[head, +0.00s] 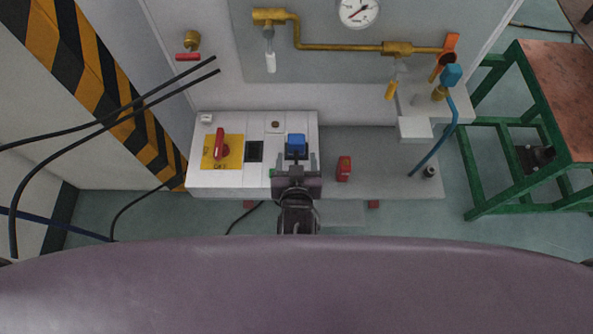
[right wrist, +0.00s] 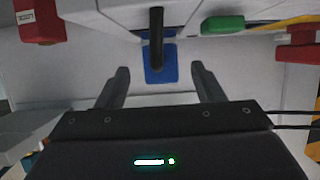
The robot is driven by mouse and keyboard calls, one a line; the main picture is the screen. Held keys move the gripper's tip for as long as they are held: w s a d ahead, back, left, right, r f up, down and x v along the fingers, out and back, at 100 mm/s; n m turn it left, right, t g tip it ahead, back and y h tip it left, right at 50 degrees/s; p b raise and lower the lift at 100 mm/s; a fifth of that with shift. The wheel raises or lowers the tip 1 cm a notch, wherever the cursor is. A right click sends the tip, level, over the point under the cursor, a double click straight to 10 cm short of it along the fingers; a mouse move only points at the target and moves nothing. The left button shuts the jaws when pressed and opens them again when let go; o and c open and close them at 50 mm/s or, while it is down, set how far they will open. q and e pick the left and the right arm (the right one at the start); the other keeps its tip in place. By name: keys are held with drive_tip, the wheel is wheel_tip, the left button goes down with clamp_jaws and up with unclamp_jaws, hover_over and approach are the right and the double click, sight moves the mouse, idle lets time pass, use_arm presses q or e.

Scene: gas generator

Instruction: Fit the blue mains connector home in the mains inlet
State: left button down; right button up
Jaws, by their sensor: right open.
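The blue mains connector (head: 296,141) is at the right part of the white control panel, just beyond my right gripper (head: 297,162). In the right wrist view a blue piece (right wrist: 160,74) shows between the fingers, with a black bar or cable (right wrist: 156,30) running up from it. My right gripper (right wrist: 160,70) is open, one finger on either side of the blue piece, with clear gaps and nothing held. The mains inlet cannot be told apart from the blue piece, and I cannot tell how deep the connector sits. My left gripper is not in view.
The panel carries a red rotary switch (head: 220,146) on a yellow plate and a green button (right wrist: 222,25). A red block (head: 344,168) stands to the right. Brass pipes (head: 340,46) and a gauge (head: 358,12) are behind. Black cables (head: 110,112) cross the left side.

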drive_tip(key=v, duration=0.5)
drive_tip(key=shift+s+r, duration=0.1)
drive_tip(key=shift+s, duration=0.1)
idle(0.3)
